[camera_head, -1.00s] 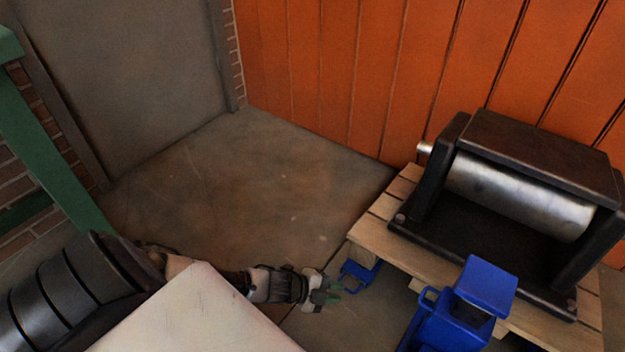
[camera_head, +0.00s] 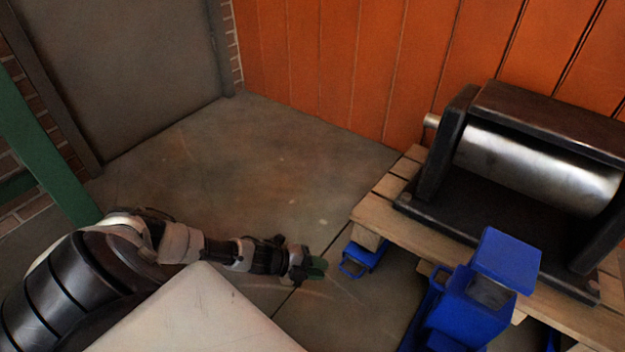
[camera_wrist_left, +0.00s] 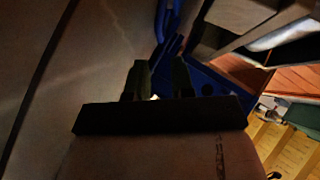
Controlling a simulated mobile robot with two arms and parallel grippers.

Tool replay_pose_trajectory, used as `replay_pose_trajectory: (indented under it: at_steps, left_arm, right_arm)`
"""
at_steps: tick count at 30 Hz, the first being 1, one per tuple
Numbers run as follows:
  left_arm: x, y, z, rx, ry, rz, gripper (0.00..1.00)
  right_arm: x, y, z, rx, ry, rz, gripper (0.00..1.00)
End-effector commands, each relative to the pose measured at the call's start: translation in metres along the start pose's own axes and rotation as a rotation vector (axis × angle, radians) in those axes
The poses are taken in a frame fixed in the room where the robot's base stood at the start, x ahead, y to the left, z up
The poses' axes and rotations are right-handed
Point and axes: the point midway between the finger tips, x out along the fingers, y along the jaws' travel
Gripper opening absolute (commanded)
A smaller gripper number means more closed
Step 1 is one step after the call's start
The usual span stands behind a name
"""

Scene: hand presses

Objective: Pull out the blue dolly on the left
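The blue dolly (camera_head: 362,259) on the left is low on the floor at the pallet's left corner. Its looped end sticks out from under the wood. My left gripper (camera_head: 316,267) is near the floor, left of this loop, with a small gap between them. In the left wrist view, the two dark fingers (camera_wrist_left: 161,78) stand apart with nothing clearly between them. Blue metal (camera_wrist_left: 215,85) lies just beyond and right of them, along with blue bars. My right gripper is not in view.
A wooden pallet (camera_head: 388,222) carries a heavy black press with a steel roller (camera_head: 535,172). A taller blue device (camera_head: 470,310) stands at the pallet's front. A pale slab (camera_head: 190,318) is in the foreground. The floor (camera_head: 240,170) left of the pallet is clear.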

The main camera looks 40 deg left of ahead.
Motion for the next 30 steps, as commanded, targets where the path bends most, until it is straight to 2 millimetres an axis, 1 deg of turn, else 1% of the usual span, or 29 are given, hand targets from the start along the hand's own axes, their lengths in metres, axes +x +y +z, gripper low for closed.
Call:
replay_pose_trajectory:
  at_steps: [1, 6, 9, 13, 18, 28, 29, 30]
  left_arm:
    - [0.012, 0.004, 0.001, 0.001, 0.004, -0.003, 0.23]
    - [0.045, 0.004, 0.002, 0.001, 0.003, -0.003, 0.23]
    - [0.061, 0.004, 0.002, 0.000, 0.002, -0.002, 0.23]
    - [0.079, 0.004, 0.001, 0.000, 0.002, -0.001, 0.23]
    - [0.090, 0.002, 0.001, -0.001, 0.001, -0.001, 0.23]
    - [0.091, 0.000, 0.000, -0.001, 0.000, 0.000, 0.23]
    - [0.091, 0.000, 0.000, -0.001, 0.000, 0.000, 0.20]
    - [0.091, 0.000, 0.000, -0.001, 0.000, 0.000, 0.14]
  right_arm:
    - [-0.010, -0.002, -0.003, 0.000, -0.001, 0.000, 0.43]
    - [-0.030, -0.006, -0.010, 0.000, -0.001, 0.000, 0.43]
    - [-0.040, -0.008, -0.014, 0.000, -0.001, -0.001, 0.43]
    - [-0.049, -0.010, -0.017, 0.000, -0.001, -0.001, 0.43]
    - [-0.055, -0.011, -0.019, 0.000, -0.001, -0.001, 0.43]
    - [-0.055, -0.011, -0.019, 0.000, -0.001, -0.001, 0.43]
    - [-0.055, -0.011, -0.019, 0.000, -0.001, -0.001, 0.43]
    - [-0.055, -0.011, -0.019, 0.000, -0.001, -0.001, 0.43]
